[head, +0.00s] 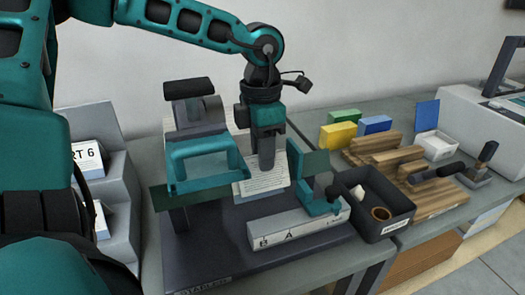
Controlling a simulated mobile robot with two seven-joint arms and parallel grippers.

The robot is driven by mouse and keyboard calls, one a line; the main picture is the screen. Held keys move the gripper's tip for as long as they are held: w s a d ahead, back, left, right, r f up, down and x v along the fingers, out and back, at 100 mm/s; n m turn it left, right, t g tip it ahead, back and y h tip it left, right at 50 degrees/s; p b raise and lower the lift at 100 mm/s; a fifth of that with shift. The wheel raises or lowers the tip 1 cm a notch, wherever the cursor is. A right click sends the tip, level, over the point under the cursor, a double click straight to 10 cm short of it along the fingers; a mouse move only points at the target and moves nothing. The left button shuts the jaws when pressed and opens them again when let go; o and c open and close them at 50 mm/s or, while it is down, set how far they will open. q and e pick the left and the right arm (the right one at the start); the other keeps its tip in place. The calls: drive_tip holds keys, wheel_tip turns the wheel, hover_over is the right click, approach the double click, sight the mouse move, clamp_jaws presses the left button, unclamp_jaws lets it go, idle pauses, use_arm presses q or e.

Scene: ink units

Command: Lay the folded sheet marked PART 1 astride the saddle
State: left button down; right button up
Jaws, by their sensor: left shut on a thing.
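A white printed sheet (262,183) hangs at the stapler in the middle of the head view; no PART 1 mark is readable on it. My left gripper (267,160) points down and is shut on this sheet, covering part of it. The dark green saddle (172,197) runs across the stapler, beneath its teal head (207,162). The sheet shows in front of the saddle's line, between the teal head and the saddle's right end (316,162). I cannot tell whether it touches or straddles the saddle. My right gripper is not in view.
The stapler's dark base (210,262) carries a pale block marked A and B (298,229). A black bin (385,222), wooden pieces (385,160) and coloured boxes (338,134) crowd the right.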

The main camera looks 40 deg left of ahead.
use_arm(q)
drive_tip(key=shift+f+b, duration=0.15)
drive_tip(key=shift+b, duration=0.15)
drive_tip(key=c, duration=0.8)
unclamp_jaws()
drive_tip(key=shift+r+p, duration=2.35)
drive_tip(key=shift+r, duration=1.75)
